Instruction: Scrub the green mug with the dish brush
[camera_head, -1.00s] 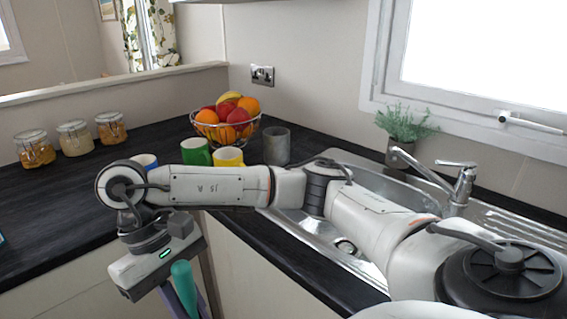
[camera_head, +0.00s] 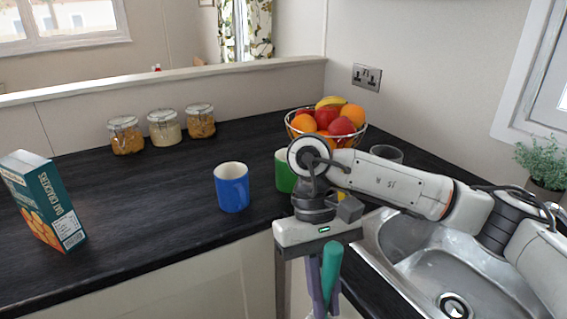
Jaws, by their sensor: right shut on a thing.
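The green mug (camera_head: 284,172) stands on the dark worktop, partly hidden behind my right arm's wrist. My right gripper (camera_head: 322,283) hangs in front of the worktop's front edge, fingers pointing down. It is shut on the teal handle of the dish brush (camera_head: 331,264). The brush's lower end is cut off by the frame or hidden. The gripper is nearer to me than the green mug and apart from it. My left gripper is not in view.
A blue mug (camera_head: 231,187) stands left of the green one. A fruit basket (camera_head: 327,129) and a grey cup (camera_head: 386,153) stand behind. The sink (camera_head: 428,262) is at right. A cracker box (camera_head: 43,201) and several jars (camera_head: 164,127) stand left. The left worktop has free room.

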